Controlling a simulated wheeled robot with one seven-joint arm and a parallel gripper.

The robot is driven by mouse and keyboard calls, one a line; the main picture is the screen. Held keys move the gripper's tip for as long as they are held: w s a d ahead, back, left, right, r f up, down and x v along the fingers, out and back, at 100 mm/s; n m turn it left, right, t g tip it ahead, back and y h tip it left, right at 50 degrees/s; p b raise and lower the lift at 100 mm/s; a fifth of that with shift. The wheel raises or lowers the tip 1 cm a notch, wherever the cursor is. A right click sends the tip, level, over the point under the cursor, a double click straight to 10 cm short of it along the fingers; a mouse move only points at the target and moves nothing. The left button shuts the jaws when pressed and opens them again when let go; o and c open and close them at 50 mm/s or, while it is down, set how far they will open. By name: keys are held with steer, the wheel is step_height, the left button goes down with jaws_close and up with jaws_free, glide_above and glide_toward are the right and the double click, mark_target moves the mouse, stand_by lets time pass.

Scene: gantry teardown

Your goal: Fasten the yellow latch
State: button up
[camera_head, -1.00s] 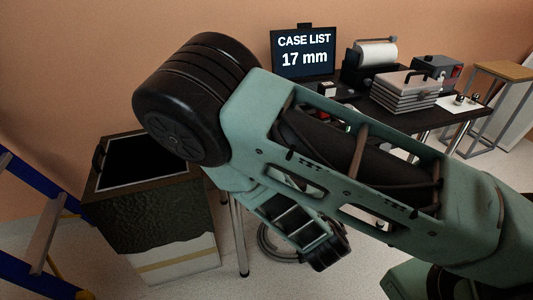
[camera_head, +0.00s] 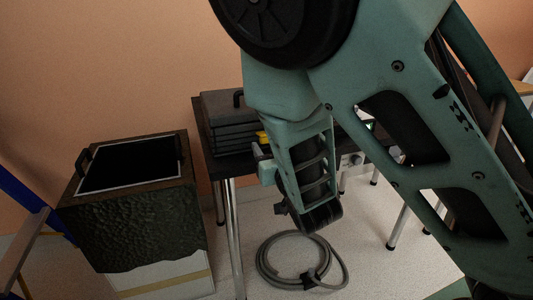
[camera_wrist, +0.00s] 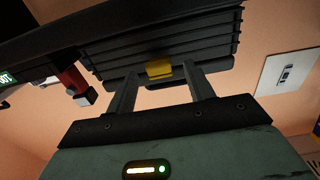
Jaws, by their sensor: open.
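A dark ribbed case (camera_head: 222,123) sits on the table at the wall. Its yellow latch (camera_head: 262,137) shows at the case's right side, partly hidden by my arm. In the wrist view the yellow latch (camera_wrist: 159,69) is on the edge of the dark case (camera_wrist: 180,35). My gripper (camera_wrist: 160,76) is open, with one finger on each side of the latch in that view and nothing held. I cannot tell whether the fingers touch the latch or case. In the head view my gripper (camera_head: 257,152) is small beside the case and partly hidden.
A dark box with a black top (camera_head: 130,165) stands left of the table. A coiled grey hose (camera_head: 300,262) lies on the floor below my arm. A blue ladder (camera_head: 20,215) is at the far left. A white wall plate (camera_wrist: 286,74) shows in the wrist view.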

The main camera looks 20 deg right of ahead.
steer(key=shift+w+d+b, duration=0.1)
steer(key=shift+w+b, duration=1.55)
steer(key=shift+w, duration=0.4)
steer(key=shift+c, duration=0.3)
steer(key=c, duration=0.9)
